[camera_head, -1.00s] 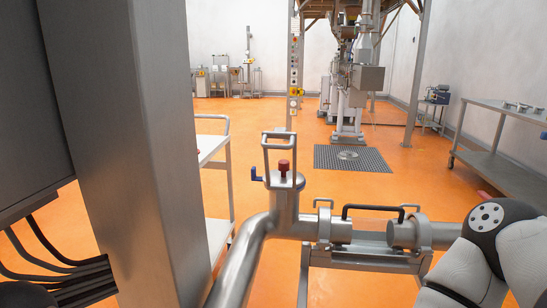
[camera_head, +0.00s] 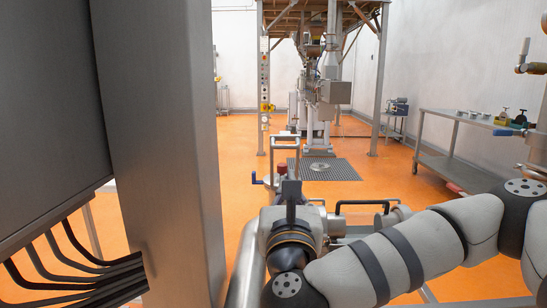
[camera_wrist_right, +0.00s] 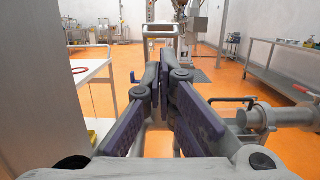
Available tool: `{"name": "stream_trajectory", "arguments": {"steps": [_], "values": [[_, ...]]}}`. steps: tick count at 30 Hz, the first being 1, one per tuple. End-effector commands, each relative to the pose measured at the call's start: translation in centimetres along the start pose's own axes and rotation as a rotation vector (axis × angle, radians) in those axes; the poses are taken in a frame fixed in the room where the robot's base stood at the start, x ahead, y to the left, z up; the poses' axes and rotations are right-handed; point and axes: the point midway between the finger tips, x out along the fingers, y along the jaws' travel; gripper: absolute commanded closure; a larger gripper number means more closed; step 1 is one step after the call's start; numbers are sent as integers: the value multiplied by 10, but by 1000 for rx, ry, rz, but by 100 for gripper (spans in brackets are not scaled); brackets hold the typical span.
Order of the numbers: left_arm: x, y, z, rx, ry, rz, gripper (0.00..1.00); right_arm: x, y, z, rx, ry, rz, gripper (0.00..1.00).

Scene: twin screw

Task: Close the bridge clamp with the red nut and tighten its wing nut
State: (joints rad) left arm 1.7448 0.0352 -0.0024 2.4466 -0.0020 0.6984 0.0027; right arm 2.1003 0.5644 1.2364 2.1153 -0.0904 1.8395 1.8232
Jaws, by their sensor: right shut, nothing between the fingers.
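A red nut (camera_head: 281,168) shows at the top of an upright steel pipe, with a tall metal loop frame (camera_head: 284,138) standing by it. My right gripper (camera_head: 291,186) is in front of the pipe top and hides most of it and part of the nut. The gripper is shut and empty. In the right wrist view its dark fingers (camera_wrist_right: 163,72) point ahead, and the loop frame (camera_wrist_right: 166,27) shows beyond them; the red nut is hidden there. I cannot make out the wing nut or whether the clamp is seated. My left gripper is not in view.
A blue lever (camera_head: 257,179) sticks out left of the nut. A black handle (camera_head: 362,203) spans the horizontal pipe to the right. A steel column (camera_head: 165,150) stands close at left. A cart (camera_head: 465,125) with small parts stands back right. The orange floor beyond is open.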

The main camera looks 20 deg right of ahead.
Motion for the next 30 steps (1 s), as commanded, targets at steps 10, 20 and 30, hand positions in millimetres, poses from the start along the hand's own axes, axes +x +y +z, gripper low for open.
{"name": "stream_trajectory", "arguments": {"steps": [10, 20, 30], "values": [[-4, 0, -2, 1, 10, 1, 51, 67, -1, 2, -1, -3, -5, 100], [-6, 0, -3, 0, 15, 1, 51, 126, 0, 1, -1, -2, -1, 100], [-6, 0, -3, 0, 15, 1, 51, 137, 0, 0, -1, 0, 0, 100]]}}
